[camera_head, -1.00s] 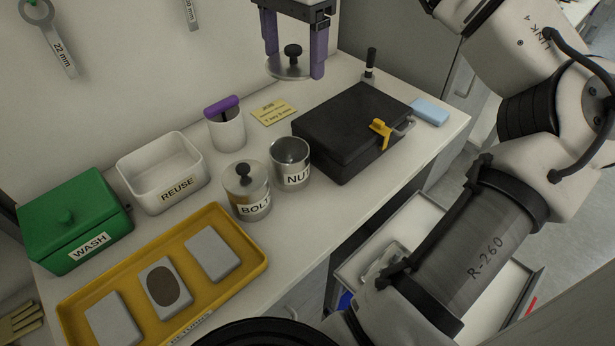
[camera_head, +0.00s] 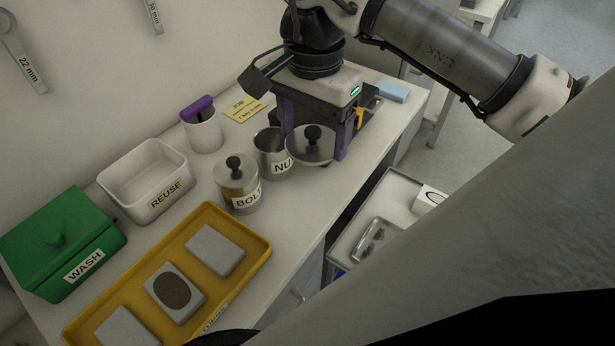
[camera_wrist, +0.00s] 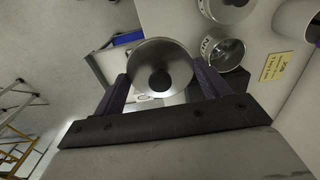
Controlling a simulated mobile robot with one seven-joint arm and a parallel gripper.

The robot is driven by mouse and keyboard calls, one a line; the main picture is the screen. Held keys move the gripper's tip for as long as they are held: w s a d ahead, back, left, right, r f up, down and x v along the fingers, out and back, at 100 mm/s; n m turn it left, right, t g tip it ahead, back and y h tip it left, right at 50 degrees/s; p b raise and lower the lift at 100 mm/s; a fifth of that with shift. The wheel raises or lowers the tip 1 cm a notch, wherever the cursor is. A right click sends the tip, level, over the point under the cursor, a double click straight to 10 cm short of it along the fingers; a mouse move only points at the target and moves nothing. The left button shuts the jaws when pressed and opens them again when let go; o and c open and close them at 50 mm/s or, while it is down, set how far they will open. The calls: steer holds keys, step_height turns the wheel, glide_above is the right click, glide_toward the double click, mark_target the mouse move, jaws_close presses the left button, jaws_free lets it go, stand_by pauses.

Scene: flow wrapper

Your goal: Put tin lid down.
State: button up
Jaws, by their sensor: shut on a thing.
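My gripper (camera_head: 325,143) is shut on the tin lid (camera_head: 308,150), a round metal disc with a black knob. In the wrist view the lid (camera_wrist: 145,58) sits between the purple fingers of my gripper (camera_wrist: 158,82). The lid is held above the bench's front edge, just right of the NUT tin (camera_head: 270,142), whose right side it partly covers from the head camera. The NUT tin is open-topped and also shows in the wrist view (camera_wrist: 222,58). The BOLT tin (camera_head: 242,194) has its own lid on.
A yellow tray (camera_head: 257,277) with grey blocks, a green WASH box (camera_head: 60,235) and a white REUSE bin (camera_head: 135,205) stand left. A white cup (camera_head: 205,135) holds a purple-handled tool. My gripper mostly hides the black case. Below the front edge is an open drawer (camera_head: 345,262).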

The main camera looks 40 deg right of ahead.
step_height(320, 180, down, 18)
steer(key=b, duration=1)
steer(key=shift+r+b, duration=0.15)
steer(key=shift+b, duration=0.2)
steer(key=shift+f+b, duration=0.25)
steer(key=shift+b, duration=0.05)
steer(key=o, duration=1)
steer(key=shift+r, duration=0.1)
steer(key=shift+c, duration=0.2)
steer(key=shift+r, duration=0.1)
step_height(320, 180, up, 12)
steer(key=p, duration=0.1)
steer(key=shift+p, duration=0.3)
